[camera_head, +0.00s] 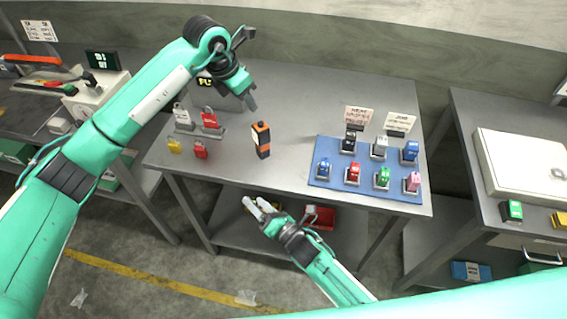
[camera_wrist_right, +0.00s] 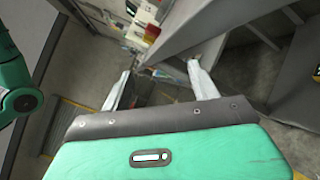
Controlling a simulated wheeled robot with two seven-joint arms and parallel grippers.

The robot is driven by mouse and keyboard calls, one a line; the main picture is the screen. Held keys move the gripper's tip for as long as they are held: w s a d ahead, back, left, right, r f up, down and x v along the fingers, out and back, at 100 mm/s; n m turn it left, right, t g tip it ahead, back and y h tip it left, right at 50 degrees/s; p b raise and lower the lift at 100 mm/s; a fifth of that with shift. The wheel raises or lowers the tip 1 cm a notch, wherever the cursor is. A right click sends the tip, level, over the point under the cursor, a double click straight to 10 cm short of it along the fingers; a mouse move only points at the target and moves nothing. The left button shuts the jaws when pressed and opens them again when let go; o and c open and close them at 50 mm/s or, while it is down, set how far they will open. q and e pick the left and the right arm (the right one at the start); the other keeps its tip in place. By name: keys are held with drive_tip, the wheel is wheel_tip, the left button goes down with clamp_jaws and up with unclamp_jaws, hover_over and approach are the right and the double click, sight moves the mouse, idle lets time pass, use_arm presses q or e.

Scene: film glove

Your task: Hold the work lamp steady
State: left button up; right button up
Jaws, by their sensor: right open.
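The orange and black upright block, which I take to be the work lamp (camera_head: 262,139), stands on the grey table (camera_head: 290,100) left of the blue mat. My left gripper (camera_head: 251,102) hangs above the table, just behind the lamp in the head view and apart from it. Its fingers overlap, so I cannot tell whether they are open. My right gripper (camera_head: 258,207) is low in front of the table's front edge, open and empty. In the right wrist view its two fingers (camera_wrist_right: 159,84) are spread with nothing between them.
A blue mat (camera_head: 317,177) holds several coloured padlock-like items on stands. Red and yellow padlocks (camera_head: 201,149) sit at the table's left. A red bin (camera_head: 321,217) is on the lower shelf. A right bench carries a white case (camera_head: 525,165).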

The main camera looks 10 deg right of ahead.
wheel_tip(320, 180, up, 8)
drive_tip(key=a+n+y, duration=0.2)
drive_tip(key=n, duration=0.3)
drive_tip(key=n+t+h, duration=0.1)
drive_tip(key=n+h, duration=0.2)
drive_tip(key=h, duration=0.2)
approach(259, 133)
drive_tip(key=f, duration=0.4)
drive_tip(key=shift+w+d+f, duration=0.2)
drive_tip(key=shift+d+f, duration=0.05)
drive_tip(key=shift+f, duration=0.1)
drive_tip(key=shift+w+d+r+t+h, duration=0.1)
drive_tip(key=shift+w+d+t+h, duration=0.05)
drive_tip(key=shift+t+h, duration=0.15)
drive_tip(key=x, duration=1.3)
drive_tip(key=shift+w, duration=0.3)
drive_tip(key=c, duration=1)
use_arm(q)
drive_tip(key=shift+c, duration=0.8)
use_arm(e)
drive_tip(key=shift+c, duration=0.8)
use_arm(q)
clamp_jaws()
